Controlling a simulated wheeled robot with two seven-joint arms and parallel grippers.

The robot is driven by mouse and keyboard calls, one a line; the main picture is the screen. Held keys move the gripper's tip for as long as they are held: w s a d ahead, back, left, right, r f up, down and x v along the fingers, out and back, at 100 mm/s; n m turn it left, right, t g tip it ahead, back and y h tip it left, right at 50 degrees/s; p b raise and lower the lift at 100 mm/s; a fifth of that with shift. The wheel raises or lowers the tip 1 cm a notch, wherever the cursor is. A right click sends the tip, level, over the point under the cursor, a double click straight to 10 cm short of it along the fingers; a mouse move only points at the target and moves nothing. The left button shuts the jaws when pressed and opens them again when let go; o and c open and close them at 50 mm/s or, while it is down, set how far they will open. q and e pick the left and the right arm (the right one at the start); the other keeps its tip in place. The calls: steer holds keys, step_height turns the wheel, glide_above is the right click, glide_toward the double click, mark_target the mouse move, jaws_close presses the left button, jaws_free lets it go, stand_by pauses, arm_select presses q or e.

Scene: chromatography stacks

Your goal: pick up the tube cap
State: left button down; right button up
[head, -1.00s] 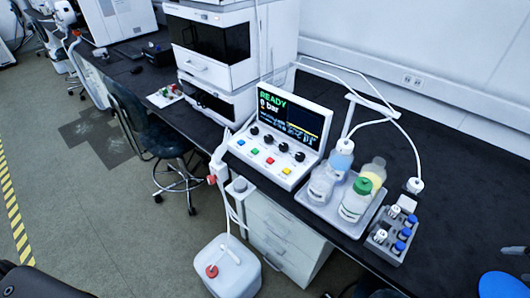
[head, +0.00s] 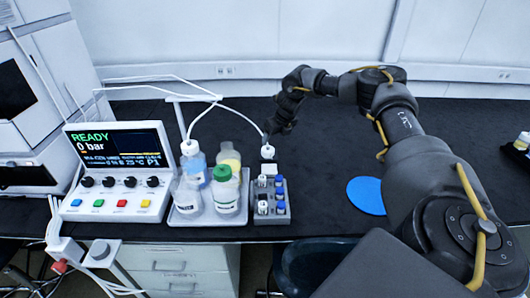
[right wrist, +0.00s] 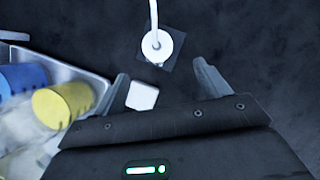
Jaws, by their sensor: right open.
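The tube cap (right wrist: 157,46) is a round white cap with a white tube rising from it. In the right wrist view it stands on a small dark square pad on the black bench, just beyond my fingertips and between their lines. My right gripper (right wrist: 161,76) is open and empty, its two fingers apart. In the head view the right gripper (head: 276,128) hangs over the bench behind the vial rack. My left gripper is not in view.
A small white block (right wrist: 142,95) lies near the left finger. A grey vial rack (head: 270,218) and a tray (head: 203,220) of bottles stand in front and left. The control box (head: 115,208) is further left. A blue disc (head: 367,195) lies right on the bench.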

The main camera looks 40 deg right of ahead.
mark_target(268, 149)
steer(key=x, duration=0.9)
steer(key=shift+w+a+r, duration=0.1)
steer(key=shift+w+a, duration=0.05)
steer(key=shift+w, duration=0.05)
steer(key=c, duration=1.2)
steer(key=shift+o, duration=0.2)
steer(key=shift+r, duration=0.1)
